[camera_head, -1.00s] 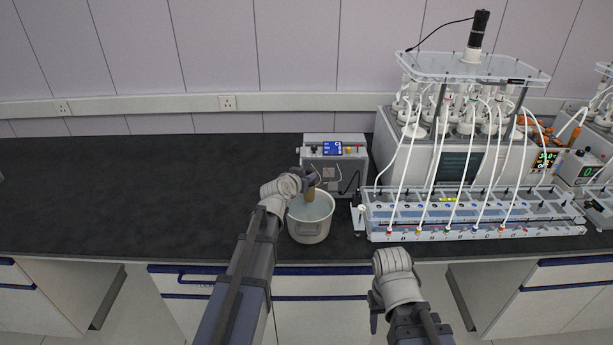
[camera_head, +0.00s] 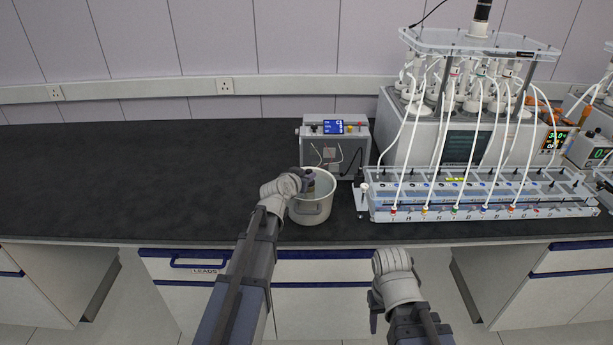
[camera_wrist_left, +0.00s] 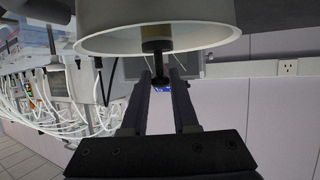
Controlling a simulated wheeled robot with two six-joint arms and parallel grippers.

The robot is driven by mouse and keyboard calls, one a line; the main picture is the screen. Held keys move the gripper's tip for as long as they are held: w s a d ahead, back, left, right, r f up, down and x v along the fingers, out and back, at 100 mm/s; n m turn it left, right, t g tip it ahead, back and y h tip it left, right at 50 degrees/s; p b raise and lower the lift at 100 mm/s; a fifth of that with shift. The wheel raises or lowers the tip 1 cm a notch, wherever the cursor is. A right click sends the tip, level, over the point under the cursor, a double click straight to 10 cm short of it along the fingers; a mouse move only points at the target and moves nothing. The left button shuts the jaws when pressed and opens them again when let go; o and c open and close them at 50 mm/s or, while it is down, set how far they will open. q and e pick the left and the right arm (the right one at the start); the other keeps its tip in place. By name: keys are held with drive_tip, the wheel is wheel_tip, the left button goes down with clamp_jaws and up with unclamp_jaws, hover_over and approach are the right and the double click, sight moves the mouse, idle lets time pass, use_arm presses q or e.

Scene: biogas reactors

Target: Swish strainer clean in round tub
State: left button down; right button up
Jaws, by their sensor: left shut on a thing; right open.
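My left gripper (camera_head: 307,178) is at the tub's rear left rim. It is shut on the strainer (camera_wrist_left: 158,58), whose dark, slim handle shows between the fingers and runs into the tub's mouth. The strainer's lower end is hidden, and I cannot tell how deep it sits. My right gripper (camera_head: 376,312) is open and empty, in front of the bench edge, with its fingers partly hidden.
A grey box with a blue display (camera_head: 335,145) stands right behind the tub. To the right is a tube rack (camera_head: 480,212) with white hoses leading to the reactor unit (camera_head: 468,140). The bench (camera_head: 130,185) is clear on the left.

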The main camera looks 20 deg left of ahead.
drive_tip(key=shift+f, duration=0.35)
drive_tip(key=shift+f+b, duration=1.6)
drive_tip(key=shift+b, duration=0.15)
wheel_tip(320, 180, up, 4)
drive_tip(key=p, duration=0.3)
drive_tip(key=shift+f, duration=0.4)
drive_tip(key=shift+f+b, duration=1.5)
drive_tip(key=shift+f, duration=0.1)
drive_tip(key=shift+r+p, duration=1.7)
